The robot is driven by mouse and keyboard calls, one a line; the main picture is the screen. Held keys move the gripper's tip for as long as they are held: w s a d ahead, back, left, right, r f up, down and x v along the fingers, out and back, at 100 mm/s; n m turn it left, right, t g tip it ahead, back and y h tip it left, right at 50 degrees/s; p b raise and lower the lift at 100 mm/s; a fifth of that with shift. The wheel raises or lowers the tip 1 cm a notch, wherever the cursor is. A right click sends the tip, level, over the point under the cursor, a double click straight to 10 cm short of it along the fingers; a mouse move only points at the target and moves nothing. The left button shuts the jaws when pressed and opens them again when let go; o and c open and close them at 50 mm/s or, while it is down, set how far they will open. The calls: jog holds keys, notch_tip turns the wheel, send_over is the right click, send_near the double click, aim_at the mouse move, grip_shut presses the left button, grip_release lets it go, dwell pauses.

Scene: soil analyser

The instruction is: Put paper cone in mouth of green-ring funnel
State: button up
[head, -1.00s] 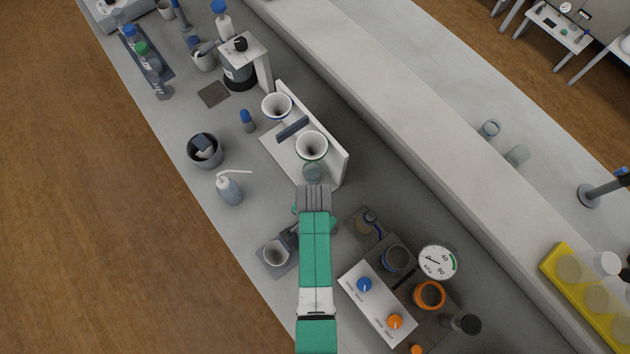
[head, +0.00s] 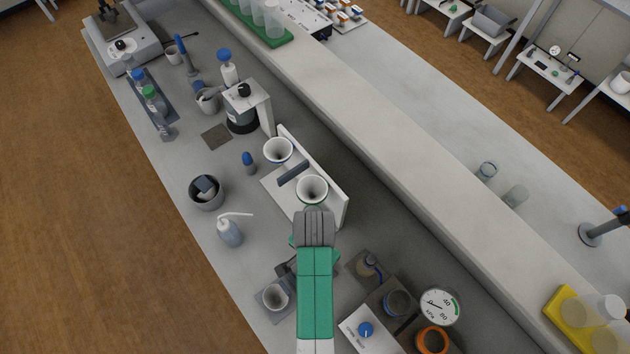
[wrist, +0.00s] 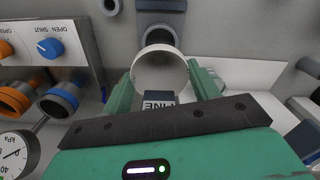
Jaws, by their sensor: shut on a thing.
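My gripper (head: 314,222) is just in front of the green-ring funnel (head: 312,188), the nearer of two white funnels on a white stand. In the wrist view my green fingers (wrist: 164,88) are shut on a white, round-mouthed piece, the paper cone (wrist: 160,68). Its open mouth faces the camera. In the head view the gripper hides the cone. The funnel's dark throat is open to view and nothing sits in its mouth. A dark tag reading FINE (wrist: 163,100) shows below the cone in the wrist view.
A blue-ring funnel (head: 278,150) stands farther back on the same stand (head: 338,207). A pale cup (head: 275,297) on a grey plate is at lower left, a valve panel (head: 358,330) and gauge (head: 440,307) at lower right. A wash bottle (head: 229,232) stands left.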

notch_tip(320, 180, up, 14)
jog(key=w+n+p, duration=0.2)
jog(key=n+p, duration=0.4)
jog(key=n, duration=0.1)
jog(key=shift+d, duration=0.4)
